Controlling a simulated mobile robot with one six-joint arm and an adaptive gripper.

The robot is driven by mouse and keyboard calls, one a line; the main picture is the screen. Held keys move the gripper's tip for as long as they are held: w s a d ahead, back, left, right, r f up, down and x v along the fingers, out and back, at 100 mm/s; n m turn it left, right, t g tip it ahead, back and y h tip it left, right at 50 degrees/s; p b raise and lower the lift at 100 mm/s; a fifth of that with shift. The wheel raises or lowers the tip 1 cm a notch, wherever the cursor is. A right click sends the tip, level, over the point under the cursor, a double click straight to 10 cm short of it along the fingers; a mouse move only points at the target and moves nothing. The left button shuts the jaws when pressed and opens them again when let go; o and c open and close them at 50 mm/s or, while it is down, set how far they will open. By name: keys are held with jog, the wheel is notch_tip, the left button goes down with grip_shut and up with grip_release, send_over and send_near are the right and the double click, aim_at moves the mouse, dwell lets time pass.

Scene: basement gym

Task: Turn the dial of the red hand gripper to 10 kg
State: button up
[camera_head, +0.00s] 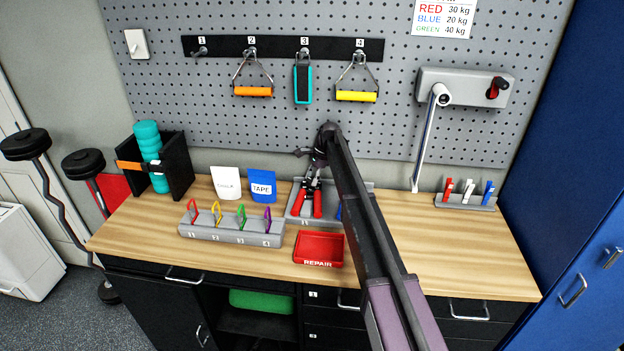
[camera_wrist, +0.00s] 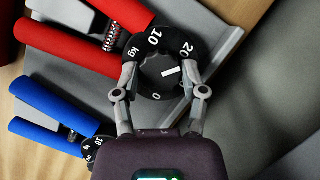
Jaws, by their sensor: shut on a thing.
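The red hand gripper (camera_head: 317,203) lies in a grey tray (camera_head: 296,217) on the workbench, and its two red handles (camera_wrist: 70,50) are at upper left in the wrist view. Its black dial (camera_wrist: 150,47) has white marks 0, 10 and 20 and the letters kg. A short white line on the dial's knob (camera_wrist: 158,82) points right, not at the 10 mark. My gripper (camera_wrist: 164,78) is shut on the dial, one finger at each side. In the head view my gripper (camera_head: 311,157) reaches down over the tray, and the dial is hidden.
A blue hand gripper (camera_wrist: 50,115) with its own dial lies close beside the red one. A red REPAIR bin (camera_head: 319,249) stands in front of the tray. A holder with several coloured clips (camera_head: 232,233) is to the left. Clear bench lies right.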

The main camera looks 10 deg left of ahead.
jog(key=o, duration=1.2)
jog(key=shift+c, duration=0.2)
jog(key=shift+m, duration=0.4)
